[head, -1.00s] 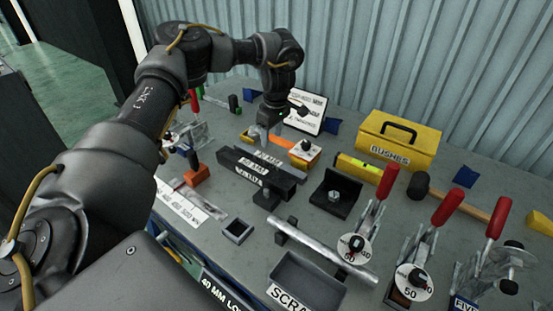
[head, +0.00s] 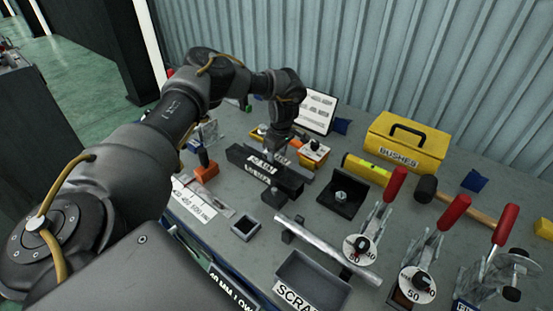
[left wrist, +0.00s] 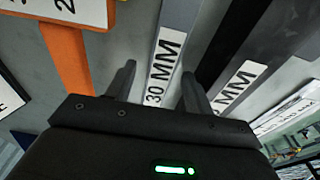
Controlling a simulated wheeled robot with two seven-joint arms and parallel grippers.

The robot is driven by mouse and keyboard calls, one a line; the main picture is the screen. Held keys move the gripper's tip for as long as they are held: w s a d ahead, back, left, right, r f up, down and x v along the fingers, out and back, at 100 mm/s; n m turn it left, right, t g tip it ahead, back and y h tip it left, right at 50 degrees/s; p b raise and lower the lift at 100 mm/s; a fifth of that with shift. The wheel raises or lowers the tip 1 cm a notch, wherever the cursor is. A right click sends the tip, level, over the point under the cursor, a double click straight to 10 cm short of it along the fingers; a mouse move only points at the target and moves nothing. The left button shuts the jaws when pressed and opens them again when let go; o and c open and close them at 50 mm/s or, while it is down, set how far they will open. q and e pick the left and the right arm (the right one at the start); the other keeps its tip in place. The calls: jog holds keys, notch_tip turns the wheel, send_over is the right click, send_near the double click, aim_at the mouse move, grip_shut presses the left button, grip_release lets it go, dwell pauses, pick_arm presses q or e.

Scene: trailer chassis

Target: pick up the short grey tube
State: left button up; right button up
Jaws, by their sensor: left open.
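A grey bar with a white label reading 30 MM (left wrist: 174,40) lies between the two fingers of my left gripper (left wrist: 157,82) in the left wrist view. I take it for the short grey tube, but cannot confirm that it is hollow. The gripper is open, with one finger on each side of the bar and no clear contact. In the head view my left gripper (head: 280,149) points down behind the dark labelled bars (head: 262,166); its fingertips and most of the grey bar are hidden there. My right gripper is not in view.
A darker labelled bar (left wrist: 232,85) lies close beside the right finger, and an orange piece (left wrist: 66,58) lies to the left. In the head view, a long silver tube (head: 320,242) rests on supports, red-handled clamps (head: 397,183) stand right, and a yellow box (head: 402,148) stands behind.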

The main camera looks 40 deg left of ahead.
pick_arm(q)
jog(key=shift+f, duration=0.5)
grip_shut()
pick_arm(e)
jog(key=shift+w+d, duration=0.1)
pick_arm(q)
jog(key=shift+w+r, duration=0.1)
jog(key=shift+r, duration=0.1)
jog(key=shift+r, duration=0.3)
notch_tip(320, 180, up, 3)
jog(key=shift+d+f+b, duration=0.15)
jog(key=shift+f+b, duration=0.05)
jog(key=shift+b, duration=0.4)
jog(key=s+d+r, duration=0.9)
jog(key=s, duration=0.1)
jog(key=shift+d+r+b, duration=0.25)
jog(key=shift+d+b, duration=0.1)
jog(key=shift+d, duration=0.05)
pick_arm(e)
jog(key=shift+w+d+f, duration=0.3)
jog(key=shift+d+f, duration=0.15)
jog(key=shift+f, duration=0.35)
